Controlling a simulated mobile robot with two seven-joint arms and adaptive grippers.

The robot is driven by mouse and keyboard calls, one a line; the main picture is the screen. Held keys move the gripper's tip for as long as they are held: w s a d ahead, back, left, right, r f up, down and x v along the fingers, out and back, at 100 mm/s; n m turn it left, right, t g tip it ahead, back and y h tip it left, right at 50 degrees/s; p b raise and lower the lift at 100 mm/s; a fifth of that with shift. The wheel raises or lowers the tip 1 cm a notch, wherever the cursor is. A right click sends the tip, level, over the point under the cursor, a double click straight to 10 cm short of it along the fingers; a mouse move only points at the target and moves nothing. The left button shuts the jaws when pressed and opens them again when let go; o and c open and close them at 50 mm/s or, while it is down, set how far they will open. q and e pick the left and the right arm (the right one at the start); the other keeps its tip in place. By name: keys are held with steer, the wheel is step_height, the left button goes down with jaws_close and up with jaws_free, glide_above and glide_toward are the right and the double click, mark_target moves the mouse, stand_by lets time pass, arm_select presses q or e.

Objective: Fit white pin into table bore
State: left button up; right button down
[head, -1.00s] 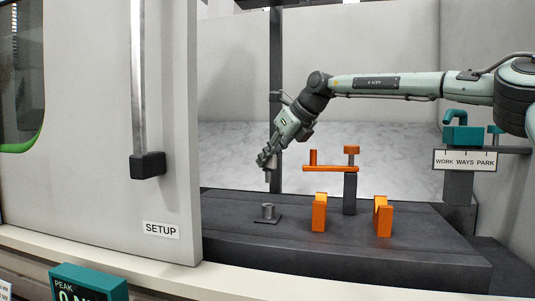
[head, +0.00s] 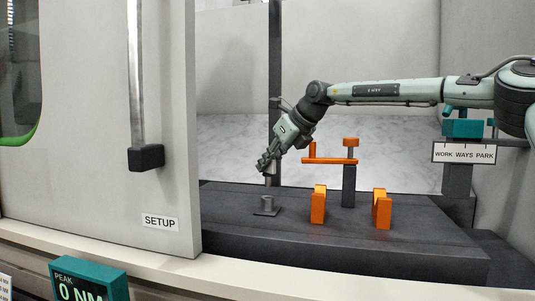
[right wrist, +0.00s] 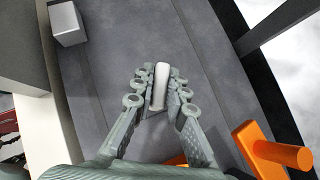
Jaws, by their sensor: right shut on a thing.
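My right gripper (head: 267,165) is shut on the white pin (right wrist: 161,86), which shows between its fingertips in the right wrist view. In the head view the pin's lower end (head: 271,181) sticks out below the fingers, roughly upright. A short grey round boss on a square plate (head: 267,206) stands on the dark table (head: 400,256) just below the pin. A gap shows between pin and boss. I cannot make out the bore's opening. The boss is not clearly seen in the right wrist view. My left gripper is not in view.
Two orange blocks (head: 318,205) (head: 382,210) stand right of the boss. Behind them an orange bar (head: 330,161) sits on a dark post (head: 349,187). A white panel marked SETUP (head: 160,222) closes off the left. A pale box (right wrist: 66,22) shows in the right wrist view.

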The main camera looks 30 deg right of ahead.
mark_target(267, 183)
steer(key=shift+f, duration=0.8)
steer(key=shift+f+b, duration=1.5)
steer(key=shift+f, duration=0.55)
stand_by(0.8)
steer(key=c, duration=1.5)
jaws_free()
steer(key=shift+o, duration=0.2)
steer(key=v, duration=1.2)
